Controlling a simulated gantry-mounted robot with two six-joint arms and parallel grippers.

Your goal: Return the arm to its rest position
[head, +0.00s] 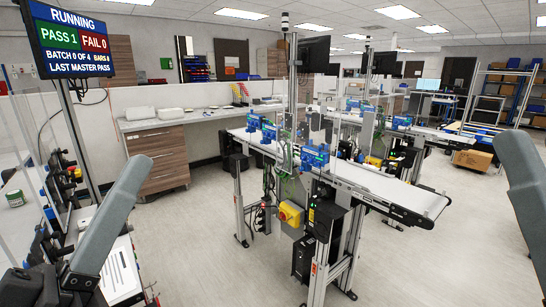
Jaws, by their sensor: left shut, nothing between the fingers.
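My left arm shows as a grey link at the lower left of the head view. It runs down to dark parts at the bottom edge, where my left gripper (45,286) is mostly cut off. It is shut with nothing between its fingers. My right arm shows only as a grey link at the right edge, and its gripper is out of view.
A belt conveyor (405,195) with blue fixtures (315,156) stands ahead, with a yellow switch box (291,214) below. A status screen (68,40) reading "RUNNING" hangs upper left. A cardboard box (472,160) sits at right. The front floor is clear.

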